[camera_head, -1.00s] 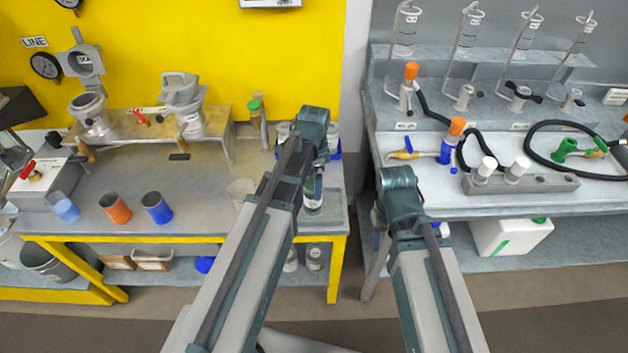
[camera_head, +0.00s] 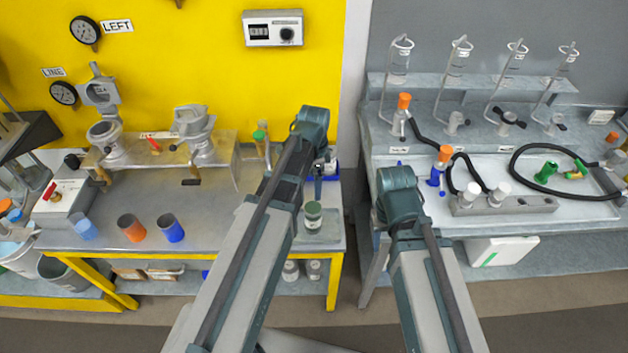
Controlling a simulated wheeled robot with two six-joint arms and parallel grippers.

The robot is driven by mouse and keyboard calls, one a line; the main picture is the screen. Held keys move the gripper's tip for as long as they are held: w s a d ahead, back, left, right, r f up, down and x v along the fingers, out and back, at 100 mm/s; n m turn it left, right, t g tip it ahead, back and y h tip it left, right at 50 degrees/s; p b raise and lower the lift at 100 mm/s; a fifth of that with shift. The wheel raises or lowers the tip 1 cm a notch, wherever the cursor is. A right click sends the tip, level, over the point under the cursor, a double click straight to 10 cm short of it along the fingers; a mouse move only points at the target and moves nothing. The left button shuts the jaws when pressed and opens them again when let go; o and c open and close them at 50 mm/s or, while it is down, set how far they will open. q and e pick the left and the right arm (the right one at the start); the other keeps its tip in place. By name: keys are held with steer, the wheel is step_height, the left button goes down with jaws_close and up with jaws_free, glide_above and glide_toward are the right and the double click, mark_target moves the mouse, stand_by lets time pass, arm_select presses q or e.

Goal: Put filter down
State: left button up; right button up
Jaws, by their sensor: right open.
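I cannot pick out a filter with certainty. A small glass jar with a greenish top (camera_head: 313,215) stands on the right end of the left bench (camera_head: 205,215), just right of my left arm. My left arm rises from the bottom to a bend over that bench and hides part of it.
The right bench (camera_head: 500,226) holds black hoses, a grey valve block (camera_head: 503,205) and glass tubes. The front middle of the left bench looks clear.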

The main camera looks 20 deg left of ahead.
arm_select(q)
steer(key=s+d+n+y, duration=0.1)
steer(key=s+d+n, duration=0.7)
steer(key=s, duration=0.6)
steer(key=shift+s+d+n, duration=0.25)
steer(key=shift+d+n, duration=0.15)
steer(key=shift+d, duration=0.7)
step_height(320, 180, down, 4)
steer(key=b, duration=0.4)
steer(key=shift+r, duration=0.2)
